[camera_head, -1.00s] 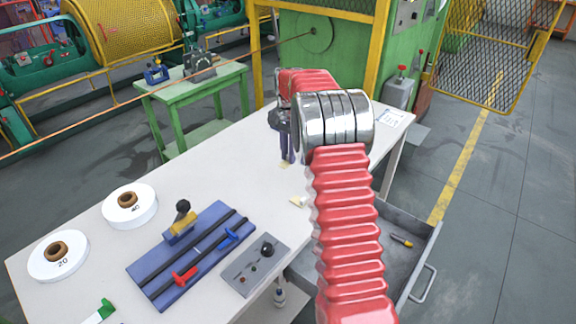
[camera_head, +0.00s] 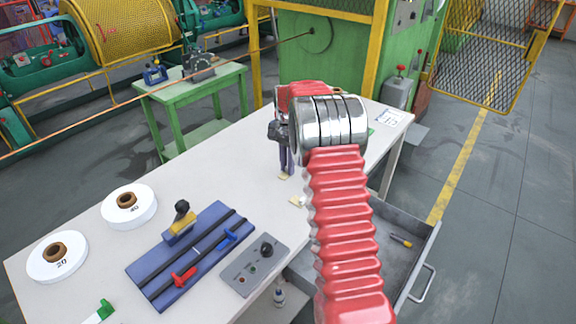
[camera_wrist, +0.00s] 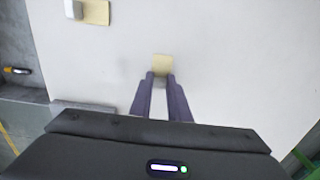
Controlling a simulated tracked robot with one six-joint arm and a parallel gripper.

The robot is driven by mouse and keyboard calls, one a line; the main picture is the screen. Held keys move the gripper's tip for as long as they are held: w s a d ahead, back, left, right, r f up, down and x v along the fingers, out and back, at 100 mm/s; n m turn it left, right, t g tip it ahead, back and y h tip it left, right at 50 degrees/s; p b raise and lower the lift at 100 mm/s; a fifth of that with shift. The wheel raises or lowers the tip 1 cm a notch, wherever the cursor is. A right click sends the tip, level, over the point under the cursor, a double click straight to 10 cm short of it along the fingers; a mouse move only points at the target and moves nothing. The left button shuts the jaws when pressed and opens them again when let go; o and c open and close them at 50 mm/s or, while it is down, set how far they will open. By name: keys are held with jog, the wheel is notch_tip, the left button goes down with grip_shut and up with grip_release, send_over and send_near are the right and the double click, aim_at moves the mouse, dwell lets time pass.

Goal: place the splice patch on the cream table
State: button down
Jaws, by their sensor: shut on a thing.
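My gripper (camera_head: 286,172) hangs over the middle of the cream table (camera_head: 240,165), fingers pointing down. It is shut on a small pale yellow splice patch (camera_head: 284,177). In the wrist view the patch (camera_wrist: 163,63) sticks out beyond the two dark purple fingertips (camera_wrist: 160,76), close to the tabletop. I cannot tell whether the patch touches the table. A second pale yellow piece (camera_head: 298,201) lies on the table nearer the front edge, and it shows at the top left of the wrist view (camera_wrist: 97,12) beside a small white object (camera_wrist: 73,9).
A blue splicing jig (camera_head: 190,255), a grey control box (camera_head: 255,265) and two white reels (camera_head: 130,207) stand on the table's left part. An open grey drawer (camera_head: 400,245) juts out at the front right. The tabletop around my fingers is mostly clear.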

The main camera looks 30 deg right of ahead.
jog(key=c, duration=1.7)
grip_release()
jog(key=shift+o, duration=0.2)
notch_tip(320, 180, up, 12)
jog(key=shift+r, duration=0.15)
